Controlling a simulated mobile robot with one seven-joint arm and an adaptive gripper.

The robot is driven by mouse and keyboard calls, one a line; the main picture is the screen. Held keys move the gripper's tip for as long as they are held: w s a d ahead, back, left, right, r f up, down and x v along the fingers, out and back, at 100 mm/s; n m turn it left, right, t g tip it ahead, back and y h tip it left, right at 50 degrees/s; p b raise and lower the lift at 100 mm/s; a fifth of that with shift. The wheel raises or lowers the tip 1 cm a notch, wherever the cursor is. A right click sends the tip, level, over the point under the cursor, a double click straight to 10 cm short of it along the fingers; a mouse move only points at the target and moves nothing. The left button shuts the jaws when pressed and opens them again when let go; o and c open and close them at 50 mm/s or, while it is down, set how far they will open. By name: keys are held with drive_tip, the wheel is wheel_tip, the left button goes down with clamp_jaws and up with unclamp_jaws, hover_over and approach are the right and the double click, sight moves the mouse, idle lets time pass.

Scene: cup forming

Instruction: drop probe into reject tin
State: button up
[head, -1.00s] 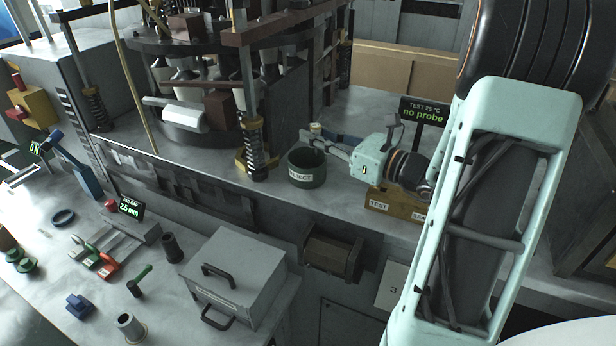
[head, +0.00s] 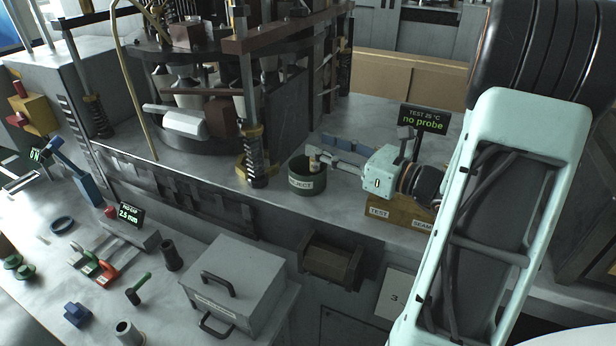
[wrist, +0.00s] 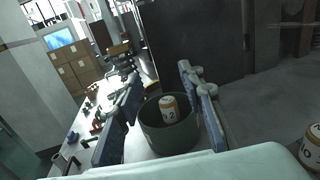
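The reject tin (head: 306,184) is a dark green round tin with a REJECT label, standing on the grey bench; it also shows in the wrist view (wrist: 170,140). The probe, a cream cylinder (head: 313,158) with a dark marking, shows at the tin's mouth. In the wrist view the probe (wrist: 168,108) appears inside the tin's rim, with gaps to both fingers. Its lower end is hidden. My gripper (head: 324,147) is open, its fingers spread at the tin's right side and above its rim. In the wrist view my fingers (wrist: 160,76) flank the tin.
A wooden TEST block (head: 395,212) stands right of the tin, below a display (head: 424,118) reading "no probe". A dark machine with a spring post (head: 254,160) stands close left. Another cream labelled cylinder (wrist: 312,148) shows at the wrist view's right edge. A grey box (head: 235,285) sits lower left.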

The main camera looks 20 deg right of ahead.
drive_tip(key=v, duration=0.9)
drive_tip(key=shift+s+d, duration=0.15)
